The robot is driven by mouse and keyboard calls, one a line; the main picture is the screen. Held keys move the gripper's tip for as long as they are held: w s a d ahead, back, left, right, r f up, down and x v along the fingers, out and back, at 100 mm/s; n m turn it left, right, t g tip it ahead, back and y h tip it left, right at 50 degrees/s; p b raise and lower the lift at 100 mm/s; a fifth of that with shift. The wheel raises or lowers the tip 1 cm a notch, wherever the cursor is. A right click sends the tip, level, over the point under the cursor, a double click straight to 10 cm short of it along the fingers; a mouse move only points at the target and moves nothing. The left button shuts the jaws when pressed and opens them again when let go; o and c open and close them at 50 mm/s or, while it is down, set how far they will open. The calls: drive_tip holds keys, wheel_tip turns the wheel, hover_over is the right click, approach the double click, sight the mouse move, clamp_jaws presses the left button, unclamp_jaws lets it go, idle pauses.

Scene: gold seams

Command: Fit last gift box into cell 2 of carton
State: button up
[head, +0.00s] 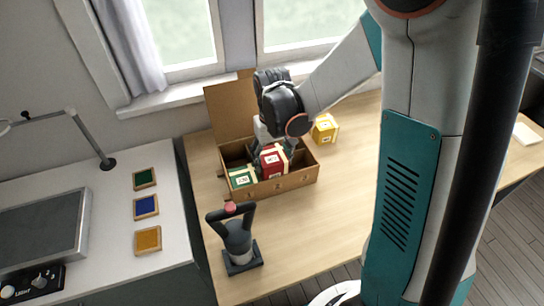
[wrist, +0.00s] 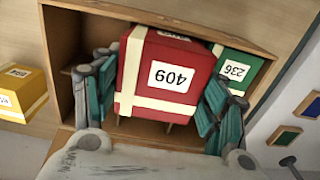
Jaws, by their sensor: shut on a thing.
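The red gift box (head: 273,162) with cream bands and a label is gripped between the fingers of my gripper (head: 274,150). In the wrist view the red box (wrist: 168,75) reads 409, and teal finger pads press on its two sides. It is over the middle part of the open brown carton (head: 285,185); I cannot tell how far down it reaches. The green gift box (head: 241,177) sits in the carton's left cell; it also shows in the wrist view (wrist: 236,68), labelled 236. The red box and my gripper hide much of the middle cell.
A yellow gift box (head: 325,128) stands on the table right of the carton. The carton's lid (head: 228,110) stands up behind. A grey device with black handles (head: 238,245) stands in front. Green, blue and ochre squares lie on the left counter (head: 110,215). The table's front right is clear.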

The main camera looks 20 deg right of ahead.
sight(272, 155)
drive_tip(key=shift+f+b, duration=0.95)
drive_tip(key=shift+f, duration=0.25)
drive_tip(key=o, duration=1.3)
drive_tip(key=shift+o, duration=1.3)
drive_tip(key=shift+r, duration=0.15)
drive_tip(key=shift+r+p, duration=2.9)
drive_tip(key=shift+r, duration=1)
